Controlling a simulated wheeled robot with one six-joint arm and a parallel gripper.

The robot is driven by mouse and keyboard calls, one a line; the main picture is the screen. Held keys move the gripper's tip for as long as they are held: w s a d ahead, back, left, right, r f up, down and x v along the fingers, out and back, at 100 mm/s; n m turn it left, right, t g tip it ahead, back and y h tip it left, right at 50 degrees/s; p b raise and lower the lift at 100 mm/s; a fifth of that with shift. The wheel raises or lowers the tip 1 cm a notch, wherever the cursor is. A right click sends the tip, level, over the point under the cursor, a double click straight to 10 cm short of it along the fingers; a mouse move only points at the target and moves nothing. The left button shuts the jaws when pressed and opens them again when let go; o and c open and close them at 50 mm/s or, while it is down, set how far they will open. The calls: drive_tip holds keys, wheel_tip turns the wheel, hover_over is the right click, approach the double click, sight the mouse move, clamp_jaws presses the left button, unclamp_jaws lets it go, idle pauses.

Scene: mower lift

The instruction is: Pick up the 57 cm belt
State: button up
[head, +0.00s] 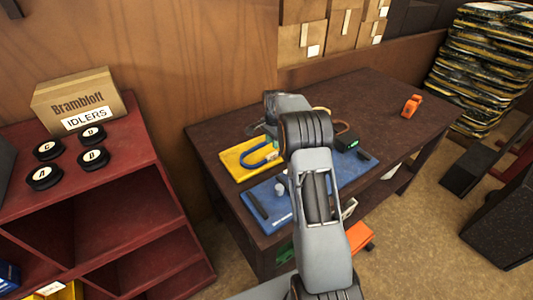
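I cannot make out a length marking on any belt, so I cannot tell which is the 57 cm one. A blue curved band (262,154) lies on a yellow mat (233,160) at the left of the dark table. A dark curved band (343,127) shows just right of my arm, and a thin yellowish curve shows behind the arm. My arm reaches over the table from the front and bends at its far end. My gripper's fingers are hidden behind or blurred into the arm, so their opening does not show.
A blue mat (270,212) with a dark bar lies on the dark table (232,123). A small black device (346,143) and an orange object (411,106) stand on the table. A red shelf (125,175) holds an IDLERS box (80,100) and several black discs. The table's right part is mostly clear.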

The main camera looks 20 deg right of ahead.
sight(273, 153)
drive_tip(key=shift+s+f+p, duration=0.1)
drive_tip(key=shift+f+p, duration=0.6)
drive_tip(key=shift+f, duration=2.8)
clamp_jaws()
